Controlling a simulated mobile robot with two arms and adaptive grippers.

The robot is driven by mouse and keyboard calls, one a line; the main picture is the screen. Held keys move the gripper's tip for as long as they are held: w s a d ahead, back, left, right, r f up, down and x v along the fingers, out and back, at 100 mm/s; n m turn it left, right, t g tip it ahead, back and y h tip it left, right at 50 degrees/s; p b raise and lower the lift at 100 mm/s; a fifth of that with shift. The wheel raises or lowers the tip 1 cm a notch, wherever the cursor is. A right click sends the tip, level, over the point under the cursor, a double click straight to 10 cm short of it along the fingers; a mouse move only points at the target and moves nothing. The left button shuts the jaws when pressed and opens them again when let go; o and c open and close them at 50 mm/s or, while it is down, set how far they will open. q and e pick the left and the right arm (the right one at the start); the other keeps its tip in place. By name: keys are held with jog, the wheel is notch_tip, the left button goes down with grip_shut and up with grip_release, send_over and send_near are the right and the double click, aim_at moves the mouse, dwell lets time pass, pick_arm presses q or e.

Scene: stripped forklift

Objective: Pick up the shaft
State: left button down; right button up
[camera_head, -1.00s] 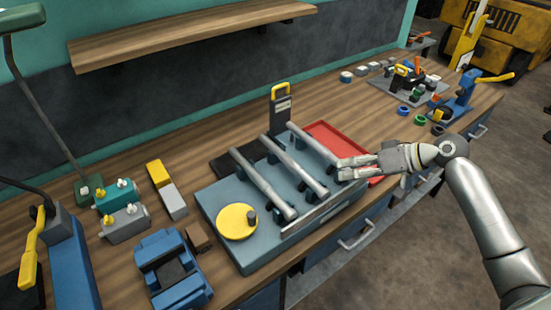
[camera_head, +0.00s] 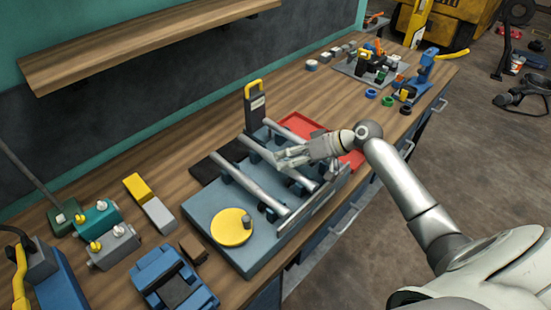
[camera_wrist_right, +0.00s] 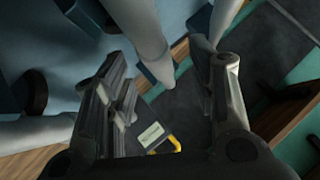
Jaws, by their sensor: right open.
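Several grey metal shafts lie side by side on a blue-grey rack (camera_head: 205,208) on the bench. The left shaft (camera_head: 250,182) is fully in view. The middle shaft (camera_head: 257,149) is partly covered by my right gripper (camera_head: 279,159), and the right shaft (camera_head: 278,131) is partly hidden behind it. My right gripper is open, with its fingertips over the middle shaft. In the right wrist view, a shaft (camera_wrist_right: 145,35) runs between the open fingers (camera_wrist_right: 158,55), apparently not gripped. Whether the fingers touch it I cannot tell. My left gripper is not in view.
A yellow disc (camera_head: 231,228) sits on the rack's near end. A red tray (camera_head: 298,122) and an upright holder with a yellow handle (camera_head: 254,105) stand behind the shafts. A blue fixture (camera_head: 172,277) is at the front left. A wooden shelf (camera_head: 150,40) hangs above.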

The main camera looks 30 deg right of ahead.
aim_at(281, 160)
jog(key=shift+w+p+x, duration=0.3)
jog(key=shift+p+x, duration=0.25)
jog(key=shift+x, duration=1.3)
jog(key=shift+d+r, duration=0.1)
jog(key=shift+d, duration=0.1)
jog(key=shift+c, duration=0.3)
grip_shut()
jog(key=shift+w+r, duration=0.1)
jog(key=shift+r, duration=0.1)
